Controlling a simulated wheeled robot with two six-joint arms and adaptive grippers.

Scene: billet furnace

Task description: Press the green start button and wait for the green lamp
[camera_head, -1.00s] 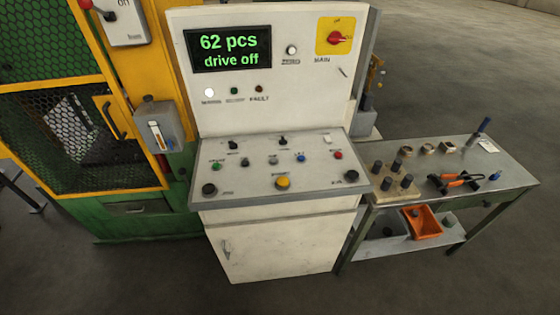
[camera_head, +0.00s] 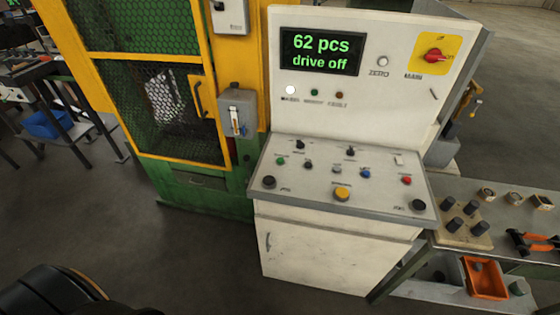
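The control console (camera_head: 345,205) stands in the middle of the head view. Its small green button (camera_head: 280,160) is at the left of the sloped panel. The display (camera_head: 321,52) reads "62 pcs" and "drive off". Below it are a bright white lamp (camera_head: 290,90), a dim green lamp (camera_head: 314,92) and a dark brownish lamp (camera_head: 339,95). The green lamp looks unlit. Neither of my grippers is in view, and nothing touches the panel.
A yellow and green caged machine (camera_head: 160,100) stands left of the console. A metal side table (camera_head: 510,235) with tools and an orange bin (camera_head: 486,279) is at the right. A red rotary main switch (camera_head: 433,55) is at the upper right. Floor in front is clear.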

